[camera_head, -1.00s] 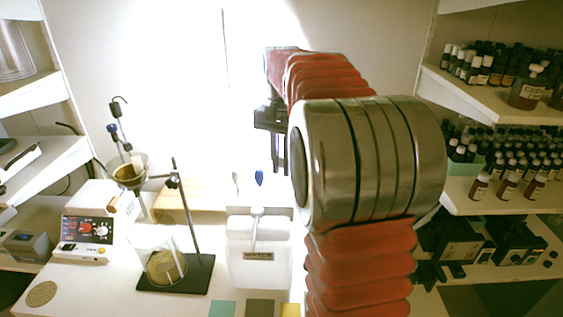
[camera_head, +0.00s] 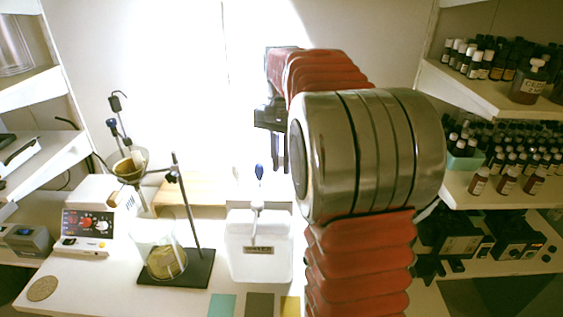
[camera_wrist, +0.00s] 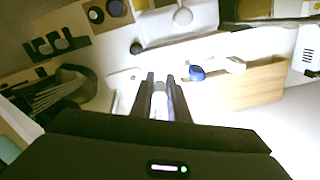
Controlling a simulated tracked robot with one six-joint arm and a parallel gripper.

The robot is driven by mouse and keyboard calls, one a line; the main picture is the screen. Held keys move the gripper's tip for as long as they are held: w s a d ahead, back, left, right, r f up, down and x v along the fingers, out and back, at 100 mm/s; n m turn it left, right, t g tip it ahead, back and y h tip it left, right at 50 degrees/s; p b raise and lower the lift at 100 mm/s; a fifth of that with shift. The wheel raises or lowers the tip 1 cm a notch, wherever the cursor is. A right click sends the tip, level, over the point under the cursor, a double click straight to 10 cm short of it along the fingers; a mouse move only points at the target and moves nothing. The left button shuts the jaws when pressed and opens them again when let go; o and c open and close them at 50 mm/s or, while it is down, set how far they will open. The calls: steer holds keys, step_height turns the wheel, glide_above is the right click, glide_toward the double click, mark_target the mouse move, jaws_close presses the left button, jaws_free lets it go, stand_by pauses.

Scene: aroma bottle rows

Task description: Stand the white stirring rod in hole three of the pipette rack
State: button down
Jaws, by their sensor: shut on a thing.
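My gripper (camera_head: 278,165) points down in the head view, left of my arm's big metal joint and above the back of the bench. In the wrist view, my gripper (camera_wrist: 160,82) has its two dark fingers on either side of a narrow pale thing, the white stirring rod (camera_wrist: 160,102), seen nearly end-on. The rod's lower end cannot be made out against the white bench. A blue-bulbed pipette (camera_head: 259,175) stands left of the gripper; its bulb (camera_wrist: 197,73) lies right of the fingers in the wrist view. The pipette rack and its holes are not clearly distinguishable.
A labelled white container (camera_head: 260,262) stands in front of the pipette. A wooden board (camera_wrist: 258,88) lies right in the wrist view. Bottle shelves (camera_head: 485,95) line the right side.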

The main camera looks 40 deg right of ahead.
mark_target(282, 154)
steer(key=shift+f, duration=1.05)
steer(key=c, duration=1.6)
jaws_free()
steer(key=shift+r, duration=0.15)
steer(key=shift+r, duration=2.35)
steer(key=shift+r, duration=0.15)
steer(key=shift+r, duration=2.35)
